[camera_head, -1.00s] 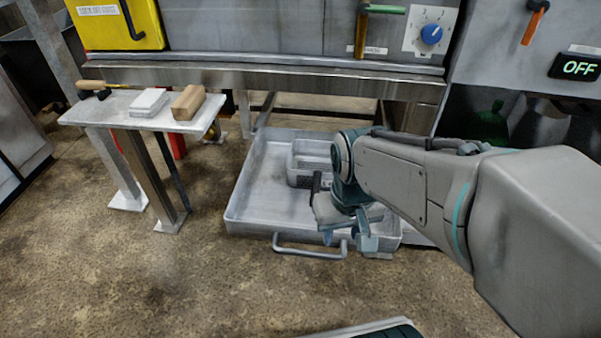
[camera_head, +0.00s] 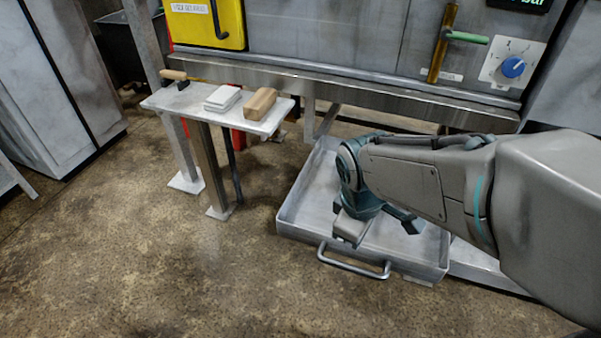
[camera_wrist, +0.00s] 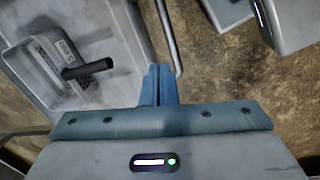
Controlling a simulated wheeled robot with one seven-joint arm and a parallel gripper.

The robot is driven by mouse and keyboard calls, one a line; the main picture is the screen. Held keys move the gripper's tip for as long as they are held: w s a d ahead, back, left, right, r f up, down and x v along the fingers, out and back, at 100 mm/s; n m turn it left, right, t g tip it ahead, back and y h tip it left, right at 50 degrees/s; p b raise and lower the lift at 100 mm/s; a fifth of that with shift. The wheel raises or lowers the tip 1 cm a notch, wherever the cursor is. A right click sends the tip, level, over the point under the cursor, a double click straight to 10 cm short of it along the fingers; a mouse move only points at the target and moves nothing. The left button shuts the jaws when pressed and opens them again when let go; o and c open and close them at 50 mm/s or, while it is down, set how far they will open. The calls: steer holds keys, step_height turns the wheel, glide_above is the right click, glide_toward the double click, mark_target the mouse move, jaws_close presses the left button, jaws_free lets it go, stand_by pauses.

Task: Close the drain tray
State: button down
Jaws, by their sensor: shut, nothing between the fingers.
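The drain tray (camera_head: 290,215) is a wide, shallow grey tray on the floor, pulled out from under the machine. Its bar handle (camera_head: 352,268) sticks out from the front wall. In the wrist view the tray (camera_wrist: 125,38) fills the upper left, and the handle (camera_wrist: 169,38) runs just right of the fingertips. My gripper (camera_wrist: 158,72) is shut and empty, pointing toward the tray's front wall; I cannot tell whether it touches. In the head view my arm covers the tray's middle and my fingertips are not clear.
A perforated basket (camera_wrist: 52,72) with a black handle sits in the tray. A small side table (camera_head: 190,103) with a white block, a wooden block and a tool stands left of the tray. The machine's steel ledge (camera_head: 300,82) hangs above. The floor in front is clear.

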mark_target(290, 227)
steer(key=a+r+n+t+p, duration=0.15)
steer(key=a+n+p, duration=0.25)
steer(key=a+n, duration=1.4)
steer(key=shift+w+d+f+n+b, duration=0.45)
steer(key=shift+w+d+f+b, duration=0.5)
steer(key=shift+f, duration=0.6)
steer(key=shift+w+d+f+n+b, duration=0.4)
steer(key=shift+w+d+f+b, duration=0.3)
steer(key=shift+w+f+b, duration=0.7)
steer(key=shift+w+d+f+n+b, duration=0.45)
steer(key=shift+w+d+f+b, duration=0.4)
steer(key=shift+f, duration=0.85)
